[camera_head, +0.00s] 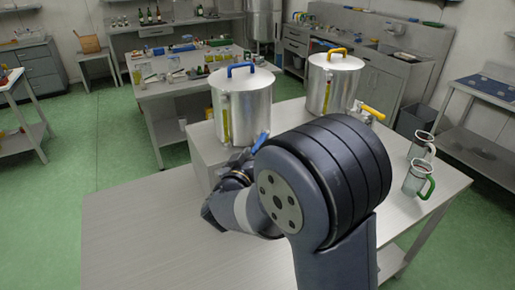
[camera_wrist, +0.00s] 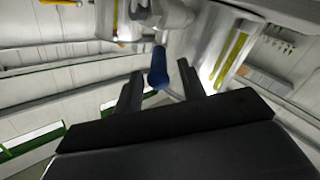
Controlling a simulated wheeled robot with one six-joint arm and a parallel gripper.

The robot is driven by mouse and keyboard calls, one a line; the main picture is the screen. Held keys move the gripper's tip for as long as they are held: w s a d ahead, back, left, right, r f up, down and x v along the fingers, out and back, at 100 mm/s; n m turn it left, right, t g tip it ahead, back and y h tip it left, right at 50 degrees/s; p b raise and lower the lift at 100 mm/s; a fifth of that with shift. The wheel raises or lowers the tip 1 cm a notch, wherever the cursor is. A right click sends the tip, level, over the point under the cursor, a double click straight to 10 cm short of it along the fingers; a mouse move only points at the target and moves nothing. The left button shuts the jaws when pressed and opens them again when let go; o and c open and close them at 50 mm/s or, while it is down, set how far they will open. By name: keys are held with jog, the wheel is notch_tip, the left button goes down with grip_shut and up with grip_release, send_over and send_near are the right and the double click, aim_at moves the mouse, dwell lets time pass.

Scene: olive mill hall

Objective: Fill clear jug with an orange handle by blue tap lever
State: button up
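The blue tap lever (camera_head: 259,142) sticks up at the front of the steel tank with the blue lid handle (camera_head: 240,105). In the wrist view the blue lever (camera_wrist: 158,68) stands between the two fingers of my gripper (camera_wrist: 160,88), with gaps on both sides. My gripper is open and holds nothing. In the head view my arm hides most of the gripper and the space below the blue tap. I see no jug with an orange handle; whether one stands behind my arm I cannot tell.
A second steel tank (camera_head: 331,84) has a yellow lid handle and a yellow tap lever (camera_head: 373,112). A clear jug with a green handle (camera_head: 415,180) and another clear jug (camera_head: 421,146) stand at the table's right. The table's front left (camera_head: 150,225) is bare.

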jog(key=b+v, duration=0.1)
jog(key=v, duration=0.6)
